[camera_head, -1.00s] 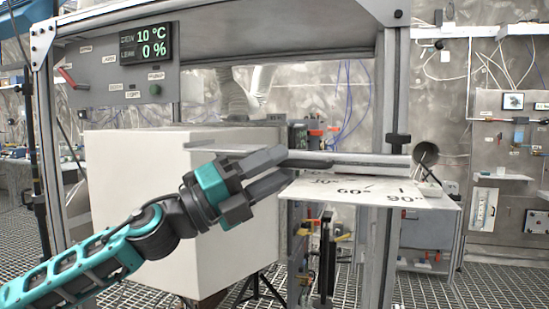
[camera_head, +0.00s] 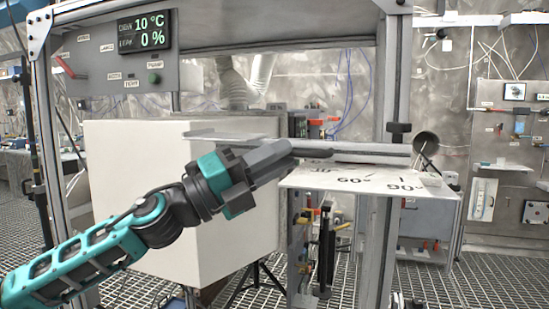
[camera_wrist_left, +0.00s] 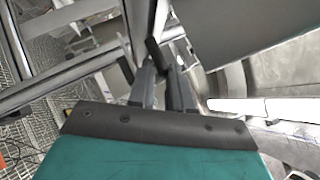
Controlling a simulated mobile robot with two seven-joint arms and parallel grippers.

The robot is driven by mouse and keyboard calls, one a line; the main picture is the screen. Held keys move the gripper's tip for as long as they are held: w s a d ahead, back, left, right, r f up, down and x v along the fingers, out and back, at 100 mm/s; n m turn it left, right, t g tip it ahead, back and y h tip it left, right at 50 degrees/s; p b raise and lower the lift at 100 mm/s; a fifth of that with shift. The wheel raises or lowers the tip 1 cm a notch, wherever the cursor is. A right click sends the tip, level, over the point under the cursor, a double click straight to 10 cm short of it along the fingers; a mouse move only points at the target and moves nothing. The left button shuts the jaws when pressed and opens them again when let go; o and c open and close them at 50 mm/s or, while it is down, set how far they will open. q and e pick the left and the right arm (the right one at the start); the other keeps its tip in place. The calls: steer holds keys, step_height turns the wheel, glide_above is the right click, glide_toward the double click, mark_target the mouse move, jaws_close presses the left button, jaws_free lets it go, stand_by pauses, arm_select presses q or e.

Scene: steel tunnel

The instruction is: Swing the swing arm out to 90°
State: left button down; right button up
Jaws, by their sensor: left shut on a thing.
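The swing arm (camera_head: 372,158) is a long pale grey bar with a dark handle strip along its near side. My left gripper (camera_head: 287,152) reaches in from the left, shut on the dark handle at the arm's left end. In the left wrist view the fingers (camera_wrist_left: 167,78) close around a dark piece; the contact is partly hidden. My right gripper is not in view.
A large white box (camera_head: 140,200) stands behind my left arm, under a grey frame. A frame post (camera_head: 390,90) rises behind the swing arm. A panel (camera_head: 110,65) reads 10 °C and 0 %. Open grating floor (camera_head: 345,290) lies below the plate.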

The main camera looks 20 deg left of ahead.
arm_select(q)
steer(key=shift+a+r, duration=0.1)
steer(key=shift+r, duration=0.15)
steer(key=s+t+y+p, duration=0.1)
steer(key=s+d+n+t+y+p, duration=0.1)
steer(key=p, duration=0.1)
steer(key=shift+s+r, duration=0.1)
steer(key=shift+s, duration=0.05)
steer(key=c, duration=1.2)
jaws_free()
steer(key=shift+d, duration=0.1)
steer(key=shift+o, duration=0.2)
steer(key=shift+n, duration=0.3)
steer(key=shift+f, duration=0.35)
